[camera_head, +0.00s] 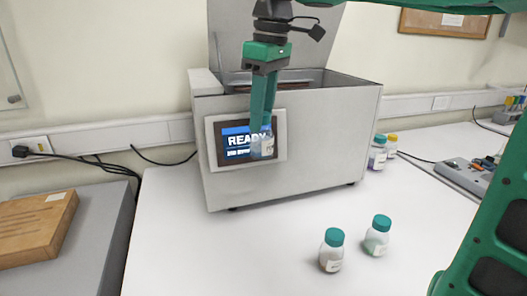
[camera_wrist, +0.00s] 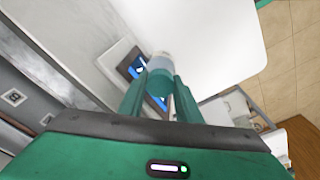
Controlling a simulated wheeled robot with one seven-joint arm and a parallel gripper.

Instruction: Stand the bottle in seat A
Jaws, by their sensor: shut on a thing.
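My gripper (camera_head: 263,128) is shut on a bottle (camera_head: 266,145) with a pale, clear body. It holds the bottle above the table, in front of the screen of a grey machine (camera_head: 300,148) with its lid raised. In the wrist view the bottle (camera_wrist: 162,66) sits between the two green fingertips, its teal cap towards my gripper. The screen (camera_head: 239,142) reads "READY". The inside of the machine is mostly hidden by its front wall, and I cannot make out a seat marked A.
Two teal-capped bottles, one (camera_head: 332,252) nearer and one (camera_head: 377,237) farther right, stand on the white table (camera_head: 200,255). More bottles (camera_head: 378,155) stand right of the machine. A grey device (camera_head: 465,175) lies farther right. A cardboard box (camera_head: 38,228) lies at the left.

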